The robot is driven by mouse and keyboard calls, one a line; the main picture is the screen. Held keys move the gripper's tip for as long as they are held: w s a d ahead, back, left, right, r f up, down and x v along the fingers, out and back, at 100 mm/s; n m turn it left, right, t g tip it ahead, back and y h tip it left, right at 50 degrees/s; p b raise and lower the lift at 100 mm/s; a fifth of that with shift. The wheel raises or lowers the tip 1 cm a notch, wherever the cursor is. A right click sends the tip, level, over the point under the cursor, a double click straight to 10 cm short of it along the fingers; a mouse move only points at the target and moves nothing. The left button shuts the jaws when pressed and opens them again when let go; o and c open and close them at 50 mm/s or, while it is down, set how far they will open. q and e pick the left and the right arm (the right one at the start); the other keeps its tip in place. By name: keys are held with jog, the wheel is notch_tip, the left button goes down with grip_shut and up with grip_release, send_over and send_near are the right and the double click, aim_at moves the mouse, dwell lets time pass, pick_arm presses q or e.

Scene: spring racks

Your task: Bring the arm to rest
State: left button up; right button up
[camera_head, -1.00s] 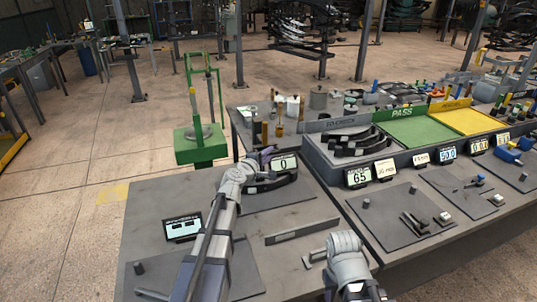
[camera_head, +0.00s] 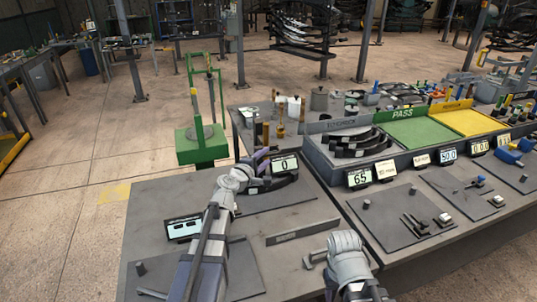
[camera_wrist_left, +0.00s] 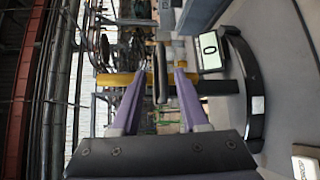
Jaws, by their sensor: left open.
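My left arm (camera_head: 207,245) reaches in from the bottom left over the near table. Its purple-fingered gripper (camera_head: 262,161) is beside the display reading 0 (camera_head: 285,164), near a dark curved leaf spring (camera_head: 272,184). In the left wrist view the two purple fingers (camera_wrist_left: 157,88) stand apart, with nothing visibly held between them. The leaf spring (camera_wrist_left: 250,90) and the display (camera_wrist_left: 210,50) lie to the right of the fingers there.
A small display (camera_head: 184,227) stands on the near table (camera_head: 150,205). A flat grey bar (camera_head: 295,231) lies at its middle. To the right are a green PASS tray (camera_head: 415,132), a yellow tray (camera_head: 465,121) and several number displays. A green stand (camera_head: 200,146) is behind the table.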

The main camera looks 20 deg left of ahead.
pick_arm(q)
jog(key=v, duration=0.3)
jog(key=shift+s, duration=0.35)
